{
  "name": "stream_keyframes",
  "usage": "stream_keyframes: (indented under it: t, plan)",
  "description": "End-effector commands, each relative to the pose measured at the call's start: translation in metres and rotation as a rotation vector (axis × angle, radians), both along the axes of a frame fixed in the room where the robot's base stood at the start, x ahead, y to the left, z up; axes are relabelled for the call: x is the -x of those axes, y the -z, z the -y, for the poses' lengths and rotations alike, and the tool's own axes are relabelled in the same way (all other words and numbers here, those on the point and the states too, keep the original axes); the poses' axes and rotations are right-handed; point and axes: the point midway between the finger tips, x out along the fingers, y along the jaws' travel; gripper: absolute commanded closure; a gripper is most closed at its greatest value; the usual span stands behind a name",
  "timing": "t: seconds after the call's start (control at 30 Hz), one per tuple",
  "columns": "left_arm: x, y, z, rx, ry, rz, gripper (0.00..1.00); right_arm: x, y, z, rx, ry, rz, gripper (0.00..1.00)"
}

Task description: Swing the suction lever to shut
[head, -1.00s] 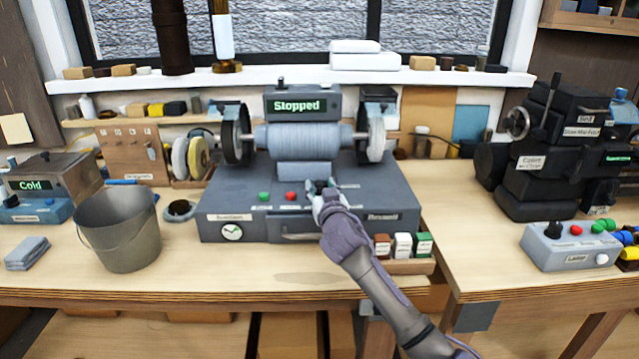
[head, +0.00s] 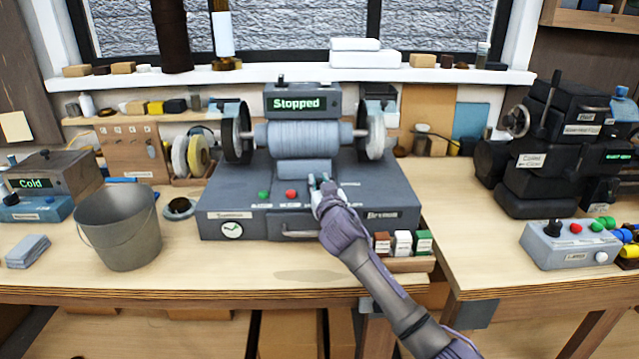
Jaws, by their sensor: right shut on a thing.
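The grey grinding and polishing machine (head: 230,195) stands on the bench, with a display reading "Stopped" (head: 297,103). Green and red buttons (head: 291,194) sit on its deck. My right gripper (head: 319,182) is over the deck, just right of the red button, and is shut on a small control there, which I take to be the suction lever. The fingers hide nearly all of the lever, so its angle cannot be told. A round white gauge (head: 232,230) is on the machine's front left. My left gripper is out of view.
A metal bucket (head: 118,228) stands left of the machine. Small red, white and green boxes (head: 402,243) sit at its front right, beside my right forearm. A black machine (head: 540,150) and a grey control box (head: 570,246) stand on the right. The bench front is clear.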

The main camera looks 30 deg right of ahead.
Motion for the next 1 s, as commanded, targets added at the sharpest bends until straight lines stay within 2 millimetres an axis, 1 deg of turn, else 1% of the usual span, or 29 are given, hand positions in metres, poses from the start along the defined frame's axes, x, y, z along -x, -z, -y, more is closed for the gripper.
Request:
stream_keyframes:
  t: [0.07, 0.17, 0.4, 0.5, 0.7, 1.0]
  plan:
    - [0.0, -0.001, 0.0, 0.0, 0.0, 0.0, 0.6, 0.0, 0.0, 0.0, 0.001, -0.003, -0.001, 1.0]
    - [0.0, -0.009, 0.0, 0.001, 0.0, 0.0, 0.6, 0.002, -0.002, 0.003, 0.002, -0.032, -0.006, 1.0]
    - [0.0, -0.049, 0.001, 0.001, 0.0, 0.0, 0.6, 0.014, -0.006, 0.013, 0.008, -0.235, -0.012, 1.0]
    - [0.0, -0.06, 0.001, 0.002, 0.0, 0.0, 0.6, 0.018, -0.005, 0.017, 0.011, -0.327, -0.01, 1.0]
    - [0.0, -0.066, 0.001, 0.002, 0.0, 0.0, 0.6, 0.022, -0.001, 0.021, 0.006, -0.454, -0.003, 1.0]
    - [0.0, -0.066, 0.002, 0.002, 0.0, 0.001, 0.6, 0.025, 0.001, 0.024, -0.001, -0.49, -0.001, 1.0]
